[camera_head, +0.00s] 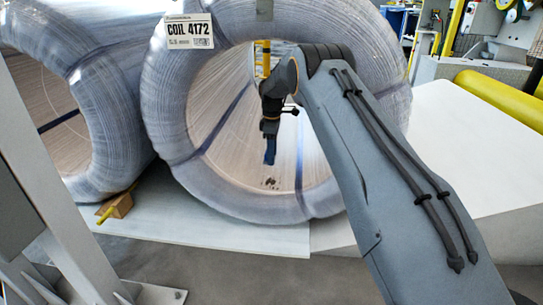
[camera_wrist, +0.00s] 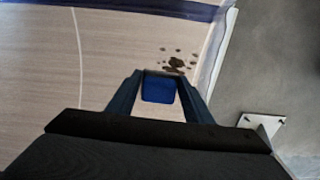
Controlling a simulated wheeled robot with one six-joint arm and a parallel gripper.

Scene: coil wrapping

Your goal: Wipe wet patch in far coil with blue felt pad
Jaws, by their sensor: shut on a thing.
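My gripper (camera_head: 270,158) hangs inside the bore of the wrapped coil labelled COIL 4172 (camera_head: 165,110), fingers pointing down. In the wrist view, my gripper (camera_wrist: 160,76) is shut on the blue felt pad (camera_wrist: 158,89), which sits between the two fingers. The wet patch (camera_head: 270,183) is a cluster of dark spots low on the coil's inner wall, near its front edge. In the wrist view, the wet patch (camera_wrist: 176,63) lies just beyond the fingertips. A gap seems to remain between pad and wall; contact is not visible.
Another wrapped coil (camera_head: 100,90) stands on the left. Blue straps (camera_head: 299,160) cross the bore wall. A wooden chock with a yellow handle (camera_head: 118,206) sits between the coils. A yellow roller (camera_head: 500,98) is at right. A grey post stands at front left.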

